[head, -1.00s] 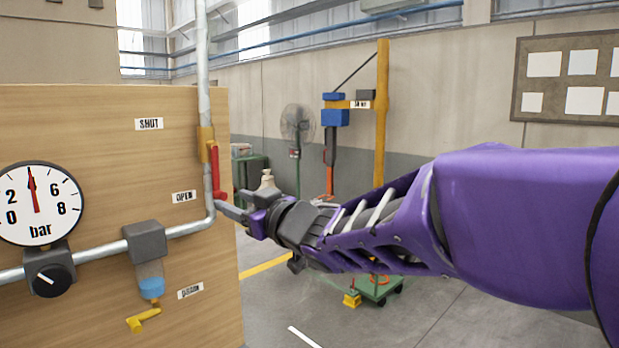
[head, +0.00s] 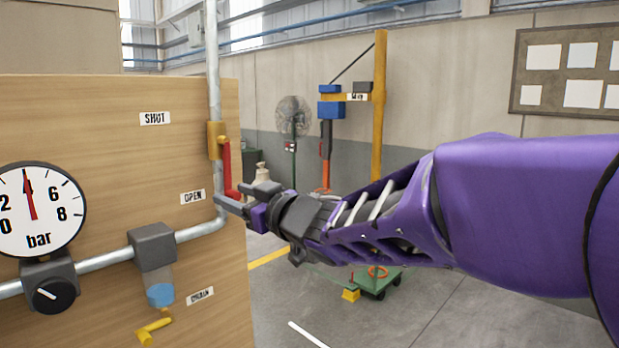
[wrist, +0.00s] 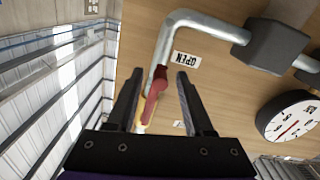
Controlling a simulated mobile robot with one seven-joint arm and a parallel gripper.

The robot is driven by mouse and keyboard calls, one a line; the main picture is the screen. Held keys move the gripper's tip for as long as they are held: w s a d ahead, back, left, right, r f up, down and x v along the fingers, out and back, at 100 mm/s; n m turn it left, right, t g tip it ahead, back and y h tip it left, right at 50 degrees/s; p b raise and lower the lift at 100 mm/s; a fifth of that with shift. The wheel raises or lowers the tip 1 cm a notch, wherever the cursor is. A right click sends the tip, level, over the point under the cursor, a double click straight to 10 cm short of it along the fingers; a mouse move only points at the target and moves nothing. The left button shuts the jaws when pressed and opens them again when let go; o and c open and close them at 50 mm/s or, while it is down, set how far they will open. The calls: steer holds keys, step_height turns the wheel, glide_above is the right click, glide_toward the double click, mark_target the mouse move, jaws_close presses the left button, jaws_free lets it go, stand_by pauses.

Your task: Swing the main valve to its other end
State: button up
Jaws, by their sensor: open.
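The main valve has a brass-coloured body (head: 216,140) on the vertical pipe and a red lever (head: 227,165). The lever hangs down along the pipe, its lower end near the OPEN label (head: 193,197). The SHUT label (head: 155,118) is higher up the board. My gripper (head: 240,196) is at the lever's lower end, fingers apart. In the wrist view the red lever (wrist: 155,92) lies between the two open fingers of my gripper (wrist: 160,74), with a gap visible on both sides. The valve body is mostly hidden there.
A pressure gauge (head: 38,210) with a black knob (head: 50,294) is at the board's left. A grey filter unit (head: 152,246) and a yellow drain tap (head: 153,328) sit below the valve. Floor right of the board is open, with a green trolley (head: 378,284) farther back.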

steer(key=shift+r, duration=0.15)
jaws_close()
steer(key=shift+a, duration=0.1)
stand_by(1.4)
